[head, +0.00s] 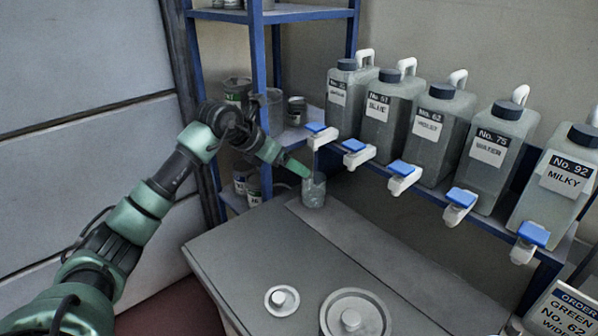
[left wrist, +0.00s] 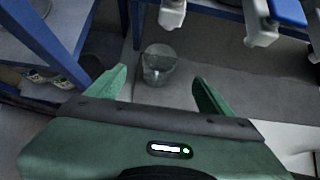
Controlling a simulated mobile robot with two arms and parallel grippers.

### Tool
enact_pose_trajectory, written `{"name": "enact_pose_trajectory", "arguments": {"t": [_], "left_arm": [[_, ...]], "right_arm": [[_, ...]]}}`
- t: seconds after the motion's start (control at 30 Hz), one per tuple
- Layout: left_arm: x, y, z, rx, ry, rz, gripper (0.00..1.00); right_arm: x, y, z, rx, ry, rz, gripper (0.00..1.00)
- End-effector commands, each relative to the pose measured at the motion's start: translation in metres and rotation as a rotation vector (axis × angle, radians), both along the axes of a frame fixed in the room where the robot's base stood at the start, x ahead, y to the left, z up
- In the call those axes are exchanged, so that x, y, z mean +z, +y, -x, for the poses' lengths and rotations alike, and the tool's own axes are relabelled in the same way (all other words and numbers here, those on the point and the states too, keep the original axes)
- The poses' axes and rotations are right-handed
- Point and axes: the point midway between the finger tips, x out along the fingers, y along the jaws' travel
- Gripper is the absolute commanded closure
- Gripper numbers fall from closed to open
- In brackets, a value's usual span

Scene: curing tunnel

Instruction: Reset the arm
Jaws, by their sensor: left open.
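My left arm reaches in from the left in the head view. Its green gripper (head: 300,168) is at the glass beaker (head: 314,190), which stands at the far end of the grey table (head: 240,250), below the dispenser taps. In the left wrist view the gripper (left wrist: 158,88) is open, with its two green fingers spread wide. The beaker (left wrist: 159,66) shows beyond and between the fingertips, upright. The wrist view shows nothing gripped. My right gripper is in neither view.
Several jugs with white taps and blue levers, such as No. 75 (head: 491,155), line a shelf above the table. A blue-framed rack (head: 258,50) with cans stands behind the gripper. A round metal pan (head: 355,312) and a small lid (head: 282,299) lie at the table's front.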

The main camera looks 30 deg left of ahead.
Motion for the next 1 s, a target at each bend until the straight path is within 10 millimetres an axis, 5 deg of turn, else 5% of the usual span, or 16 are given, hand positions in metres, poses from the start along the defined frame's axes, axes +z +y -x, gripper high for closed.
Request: {"name": "enact_pose_trajectory", "arguments": {"t": [0.73,1.0], "left_arm": [[0.014,0.004,0.012,0.0,-0.001,0.0,0.19],[0.057,0.004,0.012,0.0,-0.001,0.0,0.19]], "right_arm": [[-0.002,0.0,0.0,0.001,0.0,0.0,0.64],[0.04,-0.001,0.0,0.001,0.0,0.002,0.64]]}}
